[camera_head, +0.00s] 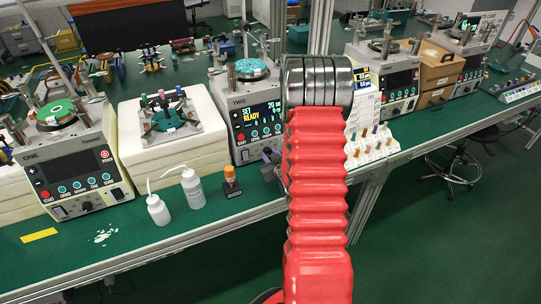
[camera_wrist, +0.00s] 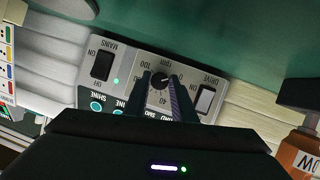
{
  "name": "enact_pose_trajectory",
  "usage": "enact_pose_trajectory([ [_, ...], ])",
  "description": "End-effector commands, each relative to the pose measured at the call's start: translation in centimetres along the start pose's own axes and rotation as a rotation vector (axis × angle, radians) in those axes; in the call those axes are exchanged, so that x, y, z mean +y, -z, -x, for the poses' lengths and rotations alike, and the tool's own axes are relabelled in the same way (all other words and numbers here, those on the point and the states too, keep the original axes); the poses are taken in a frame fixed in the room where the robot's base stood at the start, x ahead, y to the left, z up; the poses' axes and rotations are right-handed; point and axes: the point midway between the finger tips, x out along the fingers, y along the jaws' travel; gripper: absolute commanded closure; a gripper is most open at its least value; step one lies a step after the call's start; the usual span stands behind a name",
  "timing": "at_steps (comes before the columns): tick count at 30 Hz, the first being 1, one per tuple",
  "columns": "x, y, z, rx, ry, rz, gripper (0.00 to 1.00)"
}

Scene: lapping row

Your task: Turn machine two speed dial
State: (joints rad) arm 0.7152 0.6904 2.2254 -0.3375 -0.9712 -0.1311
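Machine two (camera_head: 232,100) stands on the bench in the head view, its screen reading "SET READY". My red arm hides its right side. In the wrist view its grey panel (camera_wrist: 128,62) shows upside down. The dark speed dial (camera_wrist: 160,81), with a white pointer mark and an rpm scale, sits between a MAINS switch and a DRIVE switch. My gripper (camera_wrist: 160,78) is at the panel with its two dark fingers apart, one on each side of the dial. Whether the fingertips touch the dial is not clear.
Machine one (camera_head: 75,165) stands at the left, with a white foam block (camera_head: 150,145) between. Two white bottles (camera_head: 192,188) and an orange-capped bottle (camera_head: 231,182) stand near the bench's front edge. A pegged white rack (camera_head: 372,147) is to the right. The DRIVE switch (camera_wrist: 204,99) lies close beside the right finger.

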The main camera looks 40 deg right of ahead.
Motion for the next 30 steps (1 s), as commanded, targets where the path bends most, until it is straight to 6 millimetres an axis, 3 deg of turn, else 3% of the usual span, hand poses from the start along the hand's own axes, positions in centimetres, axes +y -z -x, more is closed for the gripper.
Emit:
enact_pose_trajectory([
  [9, -0.03, 0.04, 0.00, 0.000, 0.000, 0.000, 0.99],
  [20, -0.05, 0.10, -0.05, -0.001, 0.013, -0.032, 0.99],
  [30, 0.18, 0.16, -0.07, -0.006, 0.074, -0.176, 0.99],
])
